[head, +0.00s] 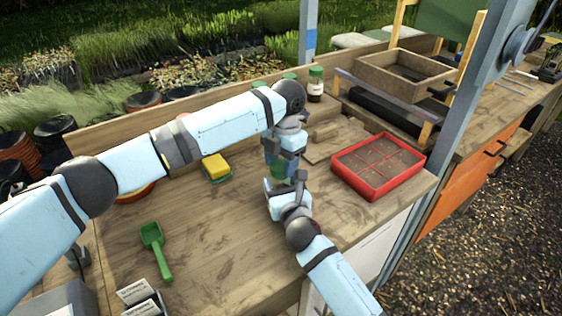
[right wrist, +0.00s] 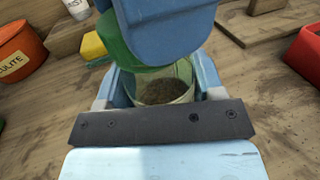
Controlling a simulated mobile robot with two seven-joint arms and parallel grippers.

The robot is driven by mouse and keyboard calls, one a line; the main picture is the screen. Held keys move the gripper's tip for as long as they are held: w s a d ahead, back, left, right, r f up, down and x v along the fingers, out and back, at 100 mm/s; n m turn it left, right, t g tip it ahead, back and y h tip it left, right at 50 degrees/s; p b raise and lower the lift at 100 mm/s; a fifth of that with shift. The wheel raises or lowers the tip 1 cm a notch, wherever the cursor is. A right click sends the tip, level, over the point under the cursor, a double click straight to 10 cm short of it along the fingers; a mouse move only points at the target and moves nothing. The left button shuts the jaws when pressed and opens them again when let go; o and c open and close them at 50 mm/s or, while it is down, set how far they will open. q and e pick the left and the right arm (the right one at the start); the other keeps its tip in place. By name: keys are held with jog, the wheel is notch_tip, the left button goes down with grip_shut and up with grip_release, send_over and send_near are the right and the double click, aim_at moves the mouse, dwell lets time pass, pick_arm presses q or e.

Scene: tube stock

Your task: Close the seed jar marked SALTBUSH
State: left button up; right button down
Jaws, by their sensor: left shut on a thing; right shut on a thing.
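A clear glass jar (right wrist: 165,88) with dark seed in it stands open between the fingers of my right gripper (right wrist: 160,98), which is shut on it. My left gripper (right wrist: 172,30) is shut on a green lid (right wrist: 120,40), held tilted above the far left side of the jar mouth. Whether lid and rim touch, I cannot tell. In the head view, my left gripper (head: 281,165) points down over my right gripper (head: 286,188), with the green lid (head: 278,173) between them. The jar is mostly hidden there, and no name on it is readable.
A green-lidded jar (head: 315,86) stands at the back, with more green lids partly hidden behind my left arm. A red tray (head: 345,178) is to the right, a yellow sponge (head: 215,166) to the left, and a green scoop (head: 154,240) nearer the front.

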pick_arm(q)
jog(key=o, duration=0.9)
jog(key=shift+r, duration=2.3)
jog(key=shift+c, duration=0.4)
